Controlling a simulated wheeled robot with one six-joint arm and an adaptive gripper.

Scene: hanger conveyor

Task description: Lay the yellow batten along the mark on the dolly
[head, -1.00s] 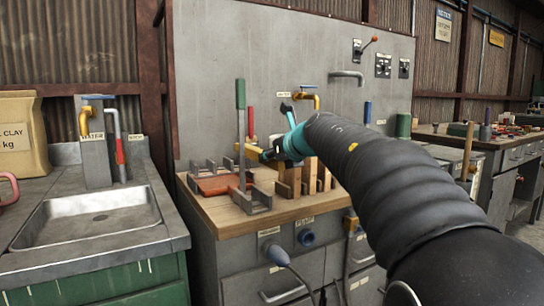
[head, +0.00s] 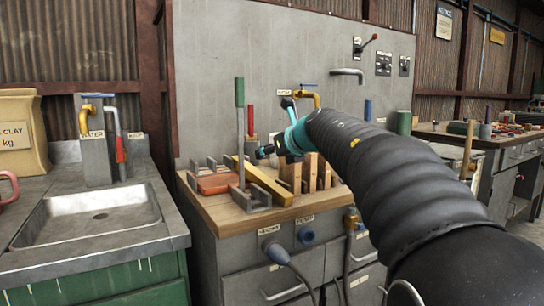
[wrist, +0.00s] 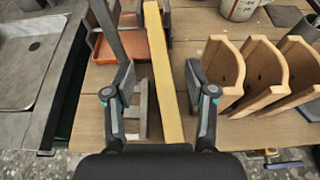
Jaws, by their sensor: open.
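The yellow batten (head: 266,183) lies slanting over the wooden bench top, beside a grey bracket with an upright green-handled bar. In the wrist view the batten (wrist: 165,75) runs lengthwise between my gripper's fingers. My gripper (wrist: 159,82) is open, with a gap between each finger and the batten. In the head view my gripper (head: 268,150) is above the batten's far part. I cannot tell whether the batten is flat on the wood along its whole length. I cannot make out a dolly or a mark on it.
An orange tray (head: 213,184) sits left of the batten among grey brackets. Several upright wooden dividers (wrist: 265,70) stand close on the right. A grey back panel (head: 290,60) with taps rises behind. A sink (head: 90,215) is at the left.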

